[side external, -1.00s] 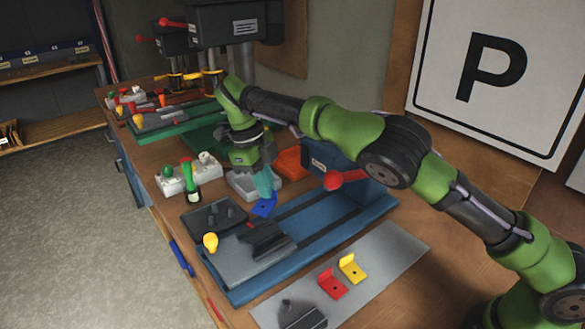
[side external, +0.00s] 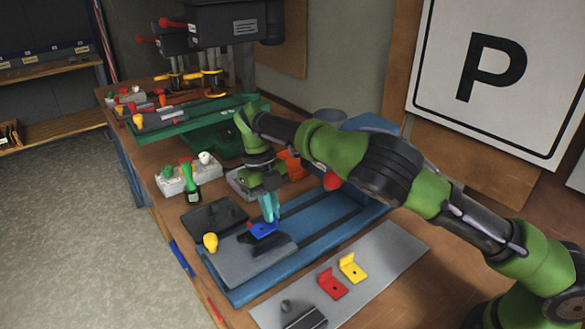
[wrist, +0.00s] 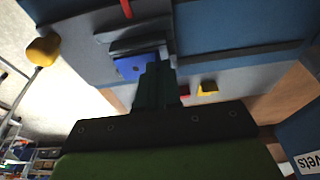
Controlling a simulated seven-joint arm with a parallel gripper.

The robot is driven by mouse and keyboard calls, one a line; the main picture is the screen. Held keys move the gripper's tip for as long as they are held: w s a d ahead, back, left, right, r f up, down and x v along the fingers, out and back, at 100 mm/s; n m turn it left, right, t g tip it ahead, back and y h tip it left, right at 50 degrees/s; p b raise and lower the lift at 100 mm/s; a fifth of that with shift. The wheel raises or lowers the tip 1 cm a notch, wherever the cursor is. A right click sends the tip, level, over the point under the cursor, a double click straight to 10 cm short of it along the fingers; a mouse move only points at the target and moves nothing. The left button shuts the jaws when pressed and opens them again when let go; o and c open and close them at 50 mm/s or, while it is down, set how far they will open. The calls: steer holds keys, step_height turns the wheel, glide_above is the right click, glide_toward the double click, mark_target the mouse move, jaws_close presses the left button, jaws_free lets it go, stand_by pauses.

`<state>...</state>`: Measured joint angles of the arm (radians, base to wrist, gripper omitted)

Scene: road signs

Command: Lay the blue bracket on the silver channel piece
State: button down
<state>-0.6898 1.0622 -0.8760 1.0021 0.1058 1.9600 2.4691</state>
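The blue bracket (side external: 263,230) is between the pale blue fingertips of my gripper (side external: 268,212), which points down. The bracket's flat flange shows below the fingers, and it also shows in the wrist view (wrist: 131,68) just beyond the fingertips (wrist: 156,72). The channel piece (side external: 266,246) looks dark grey in the shade and lies on a grey block, directly under the bracket. It is partly hidden by the bracket. I cannot tell whether the bracket touches it.
The grey block (side external: 236,262) sits on a blue machine base (side external: 318,240). A yellow knob (side external: 210,242) stands at its left. Red (side external: 332,284) and yellow (side external: 353,267) brackets lie on a grey sheet in front. A green-handled tool (side external: 190,180) and an orange bin (side external: 290,164) are behind.

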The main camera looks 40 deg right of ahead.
steer(key=shift+f, duration=0.5)
steer(key=c, duration=1.3)
jaws_free()
steer(key=shift+f, duration=0.15)
steer(key=shift+v, duration=6.1)
